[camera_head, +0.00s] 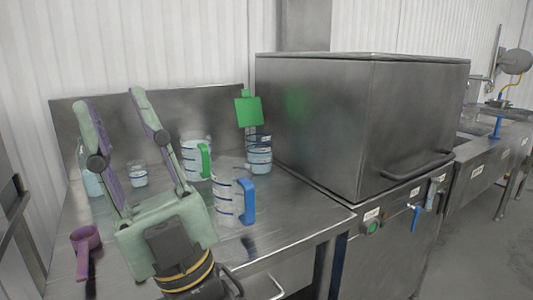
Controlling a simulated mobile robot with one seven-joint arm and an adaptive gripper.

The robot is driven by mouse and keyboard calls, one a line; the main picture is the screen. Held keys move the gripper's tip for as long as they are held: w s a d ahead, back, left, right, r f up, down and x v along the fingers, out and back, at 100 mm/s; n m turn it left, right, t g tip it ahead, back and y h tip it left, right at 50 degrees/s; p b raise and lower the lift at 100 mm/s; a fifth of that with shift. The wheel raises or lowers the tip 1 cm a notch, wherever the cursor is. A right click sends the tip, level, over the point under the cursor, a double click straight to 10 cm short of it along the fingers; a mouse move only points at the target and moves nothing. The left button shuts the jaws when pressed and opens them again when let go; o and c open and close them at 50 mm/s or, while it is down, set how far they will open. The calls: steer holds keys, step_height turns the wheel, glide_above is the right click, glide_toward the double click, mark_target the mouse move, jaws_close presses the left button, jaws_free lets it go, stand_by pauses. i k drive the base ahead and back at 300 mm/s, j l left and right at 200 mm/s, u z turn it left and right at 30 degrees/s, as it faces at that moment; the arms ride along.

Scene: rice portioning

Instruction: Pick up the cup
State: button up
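Several clear cups with blue bands stand upright on the steel table (290,211); I cannot tell which is the task's cup. One has a blue handle (232,195), one behind it has a green handle (196,158), and another (258,152) stands near the steel box. A small cup (138,174) shows between my gripper's fingers in the picture. Another clear vessel (92,182) is partly hidden behind the left finger. My gripper (109,98) is open, its fingers wide apart and seemingly empty, left of the handled cups. Its distance from them is unclear.
A green square piece (248,110) shows above the rear cup. A large steel box (365,125) blocks the right side. The table's front right is clear.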

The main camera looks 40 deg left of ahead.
mark_target(138, 172)
steer(key=u, duration=1.9)
